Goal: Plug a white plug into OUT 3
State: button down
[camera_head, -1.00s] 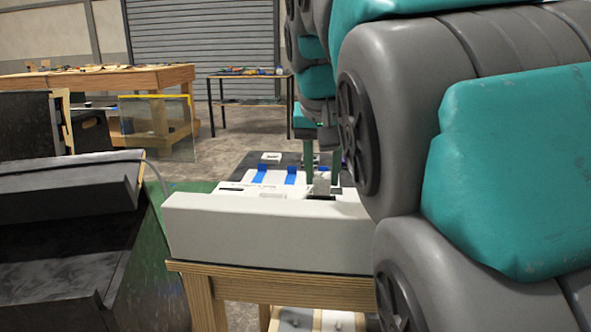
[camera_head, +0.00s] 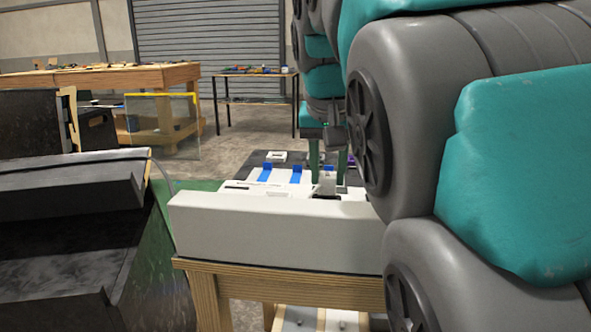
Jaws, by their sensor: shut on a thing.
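The white console (camera_head: 272,232) stands on a wooden stand in the middle, its high plain side towards me. Its sloped top shows only as a thin strip. The labels there, OUT 3 among them, are too small to read. My gripper (camera_head: 328,180) is over the right part of the top, its two green fingers pointing down. It is shut on a pale grey-white block, which looks like a white plug (camera_head: 327,186), upright at the console top beside a dark patch. Whether the plug touches or enters a socket cannot be told. My arm hides the console's right end.
Blue strips (camera_head: 265,175) lie across the console's top. A small white box (camera_head: 275,157) sits behind on a dark surface. A black sloped unit (camera_head: 70,220) with a cable stands close on the left. A wooden workbench (camera_head: 100,80) and a small table (camera_head: 254,73) stand farther back.

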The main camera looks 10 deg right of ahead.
jog(key=shift+f, duration=0.8)
dwell(1.3)
grip_release()
dwell(0.8)
jog(key=shift+r, duration=0.15)
jog(key=shift+r+p, duration=1.45)
jog(key=shift+r, duration=1.9)
